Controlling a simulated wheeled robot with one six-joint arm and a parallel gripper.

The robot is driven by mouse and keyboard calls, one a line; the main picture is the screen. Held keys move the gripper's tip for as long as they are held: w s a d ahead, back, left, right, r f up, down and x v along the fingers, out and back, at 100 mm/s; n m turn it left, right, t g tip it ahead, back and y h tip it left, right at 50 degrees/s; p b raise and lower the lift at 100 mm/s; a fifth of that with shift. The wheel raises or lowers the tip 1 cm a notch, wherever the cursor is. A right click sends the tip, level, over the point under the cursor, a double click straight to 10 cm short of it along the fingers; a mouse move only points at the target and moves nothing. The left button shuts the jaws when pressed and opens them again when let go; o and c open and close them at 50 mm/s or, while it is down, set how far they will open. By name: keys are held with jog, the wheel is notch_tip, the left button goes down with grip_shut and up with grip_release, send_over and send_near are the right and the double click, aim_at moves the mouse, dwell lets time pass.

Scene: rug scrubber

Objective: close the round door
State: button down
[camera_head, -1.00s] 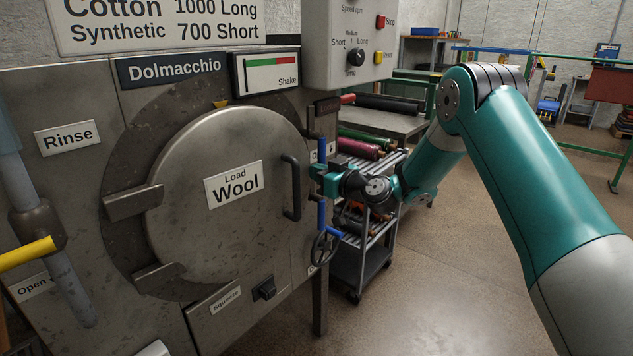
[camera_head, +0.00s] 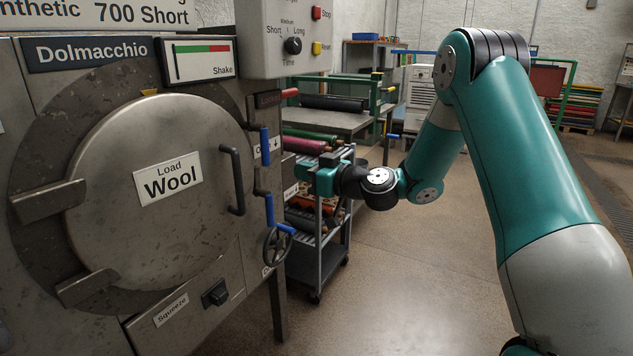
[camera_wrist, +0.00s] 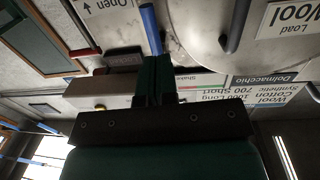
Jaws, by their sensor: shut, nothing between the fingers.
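The round door (camera_head: 150,235) is a large grey metal disc labelled "Load Wool". It lies over the dark round surround on the machine's front, with hinge arms at its left. I see no wide gap at its right edge, but cannot tell if it is fully flush. Its dark curved handle (camera_head: 232,180) is on the right side. My gripper (camera_head: 302,174) is to the right of the door and handle, apart from both, with its fingers pointing left. In the wrist view my gripper (camera_wrist: 153,78) is shut and empty; part of the door (camera_wrist: 266,12) shows at the upper right.
Blue-gripped levers (camera_head: 265,146) and a handwheel (camera_head: 277,245) stick out at the machine's right edge, between door and gripper. A grey control box (camera_head: 285,50) hangs above. A trolley with rolls (camera_head: 320,245) stands behind my gripper. Floor at right is open.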

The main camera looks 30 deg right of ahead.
jog(key=shift+s+d, duration=0.45)
jog(key=shift+s, duration=0.1)
jog(key=c, duration=1.7)
grip_release()
jog(key=shift+s+d, duration=0.2)
jog(key=shift+s, duration=0.1)
jog(key=shift+c, duration=0.2)
jog(key=o, duration=0.7)
jog(key=s+b, duration=0.1)
jog(key=s+a+b, duration=0.1)
jog(key=s+n+y+b, duration=0.1)
jog(key=shift+s+a+f, duration=0.25)
jog(key=shift+a+f, duration=0.05)
jog(key=shift+f, duration=0.05)
jog(key=shift+c, duration=0.2)
jog(key=n+g+y+p, duration=0.1)
jog(key=g+y+p, duration=0.1)
jog(key=p, duration=0.1)
send_near(240, 176)
jog(key=shift+t, duration=0.3)
jog(key=x, duration=0.3)
jog(key=p+x, duration=0.1)
jog(key=x, duration=0.2)
jog(key=p+x, duration=0.1)
jog(key=x, duration=0.3)
jog(key=shift+a+f, duration=0.1)
jog(key=shift+f, duration=0.15)
jog(key=shift+w+a, duration=0.2)
jog(key=shift+w, duration=0.2)
grip_shut()
